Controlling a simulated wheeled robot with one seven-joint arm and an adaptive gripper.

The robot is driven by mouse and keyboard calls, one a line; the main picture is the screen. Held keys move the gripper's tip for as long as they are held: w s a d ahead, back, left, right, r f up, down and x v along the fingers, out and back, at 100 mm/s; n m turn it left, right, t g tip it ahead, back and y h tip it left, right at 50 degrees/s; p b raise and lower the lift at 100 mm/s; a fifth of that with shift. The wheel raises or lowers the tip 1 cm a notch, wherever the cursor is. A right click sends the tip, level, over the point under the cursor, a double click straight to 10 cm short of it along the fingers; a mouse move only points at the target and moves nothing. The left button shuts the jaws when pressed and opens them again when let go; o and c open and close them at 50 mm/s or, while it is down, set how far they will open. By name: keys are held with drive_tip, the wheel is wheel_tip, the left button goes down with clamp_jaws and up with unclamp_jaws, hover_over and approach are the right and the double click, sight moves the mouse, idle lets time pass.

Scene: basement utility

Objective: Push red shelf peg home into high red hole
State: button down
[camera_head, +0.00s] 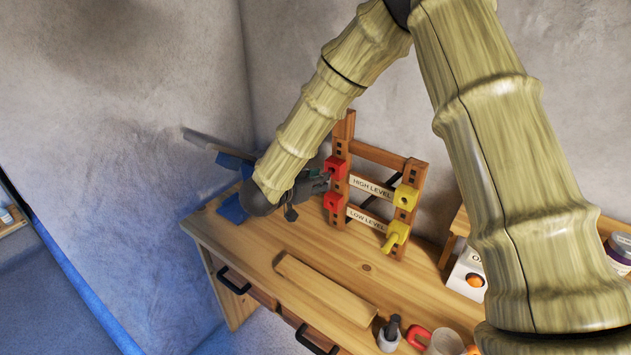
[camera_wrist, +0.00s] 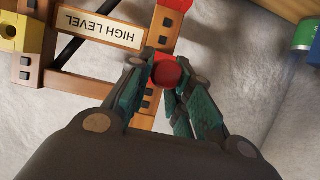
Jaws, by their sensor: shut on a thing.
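The red shelf peg (camera_wrist: 168,71) shows in the wrist view as a round red end between my fingertips. My gripper (camera_wrist: 165,80) is shut on it. In the head view my gripper (camera_head: 321,181) is at the rack's left post, right beside the high red block (camera_head: 335,166). The high red hole is hidden, and how deep the peg sits cannot be told. The wooden rack (camera_head: 378,155) stands upright with a "HIGH LEVEL" label (camera_head: 371,187), which appears upside down in the wrist view (camera_wrist: 100,28).
The low red block (camera_head: 333,201) sits below on the same post. A yellow block (camera_head: 405,197) and a yellow peg (camera_head: 396,234) are on the right post. A wooden strip (camera_head: 322,290) lies on the workbench (camera_head: 225,227). Blue items (camera_head: 233,208) lie behind my wrist.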

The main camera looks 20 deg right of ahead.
drive_tip(key=shift+w+d, duration=0.8)
drive_tip(key=shift+d, duration=0.25)
drive_tip(key=c, duration=1.2)
unclamp_jaws()
drive_tip(key=v, duration=1.2)
drive_tip(key=shift+f, duration=0.1)
